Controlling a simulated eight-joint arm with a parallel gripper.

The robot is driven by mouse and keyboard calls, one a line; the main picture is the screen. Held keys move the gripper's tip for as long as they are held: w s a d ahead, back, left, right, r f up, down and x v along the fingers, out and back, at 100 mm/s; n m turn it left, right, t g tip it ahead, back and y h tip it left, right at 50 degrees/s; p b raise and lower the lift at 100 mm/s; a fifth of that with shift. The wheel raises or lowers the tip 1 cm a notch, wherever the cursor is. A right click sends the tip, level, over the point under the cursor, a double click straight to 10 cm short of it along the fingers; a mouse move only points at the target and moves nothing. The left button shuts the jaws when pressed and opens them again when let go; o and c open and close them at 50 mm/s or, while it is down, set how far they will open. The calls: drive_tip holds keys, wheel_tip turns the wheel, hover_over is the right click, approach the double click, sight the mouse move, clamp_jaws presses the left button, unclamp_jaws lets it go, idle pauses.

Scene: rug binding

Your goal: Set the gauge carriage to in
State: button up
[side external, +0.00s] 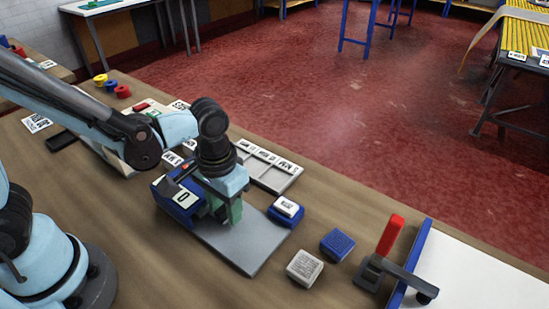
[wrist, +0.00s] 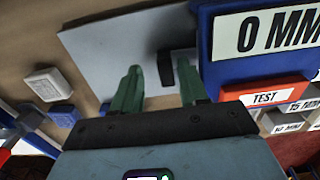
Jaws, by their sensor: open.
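The gauge (side external: 178,200) is a blue box with a display, at the left end of a flat grey plate (side external: 235,250). In the wrist view the blue gauge (wrist: 250,72) reads "0 MM", with a red "TEST" label below. A small black piece (wrist: 165,69) stands out over the plate beside the gauge; it may be the carriage. My gripper (side external: 230,212) is low over the plate, next to the gauge. In the wrist view its green fingers (wrist: 158,76) are apart, with the black piece between them, nearer the right finger. I cannot tell whether they touch.
A white-topped block sits on a blue base (side external: 285,214) at the plate's right edge. A blue block (side external: 337,244) and a pale block (side external: 305,267) stand nearer the red-handled lever (side external: 390,237). A labelled tray (side external: 270,168) lies behind the gauge.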

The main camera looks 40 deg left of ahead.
drive_tip(key=d, duration=0.3)
drive_tip(key=shift+d, duration=0.4)
wheel_tip(320, 180, up, 12)
drive_tip(key=w+a+r, duration=0.1)
drive_tip(key=w+a, duration=0.1)
drive_tip(key=a, duration=0.5)
drive_tip(key=w+a+r, duration=0.2)
drive_tip(key=w+a, duration=0.1)
drive_tip(key=a, duration=0.4)
drive_tip(key=shift+a+r, duration=0.15)
drive_tip(key=shift+a, duration=0.2)
drive_tip(key=shift+w+d, duration=0.1)
drive_tip(key=s+d+f, duration=0.2)
drive_tip(key=s+d, duration=0.1)
drive_tip(key=d, duration=0.4)
drive_tip(key=s+d+f, duration=0.1)
drive_tip(key=s+d, duration=0.1)
drive_tip(key=d, duration=0.4)
drive_tip(key=shift+s+d+f, duration=0.1)
drive_tip(key=shift+d+f, duration=0.05)
drive_tip(key=shift+f, duration=2.95)
drive_tip(key=shift+d+f, duration=0.1)
drive_tip(key=shift+f, duration=2.95)
